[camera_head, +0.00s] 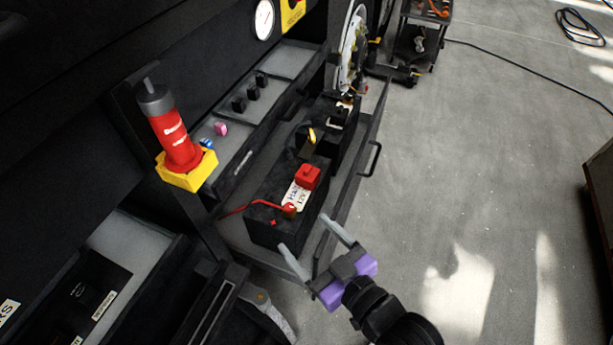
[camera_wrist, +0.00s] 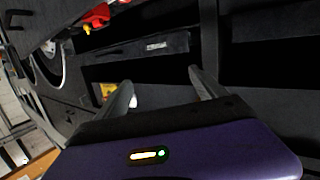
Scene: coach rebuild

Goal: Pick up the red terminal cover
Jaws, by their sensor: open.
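The red terminal cover (camera_head: 308,177) sits on top of a black 12V battery (camera_head: 268,231) in the open drawer, in the head view. A red shape in the wrist view (camera_wrist: 97,16), near the top edge, may be the same cover; I cannot tell for sure. My gripper (camera_head: 316,250) is open and empty, just in front of the battery and apart from the cover. Its two grey fingers also show in the wrist view (camera_wrist: 163,88).
A red wire (camera_head: 258,204) runs to a terminal on the battery. A red canister (camera_head: 174,140) stands in a yellow holder (camera_head: 187,174) at the left. The drawer handle (camera_head: 375,160) sticks out at the right. The concrete floor (camera_head: 470,170) to the right is clear.

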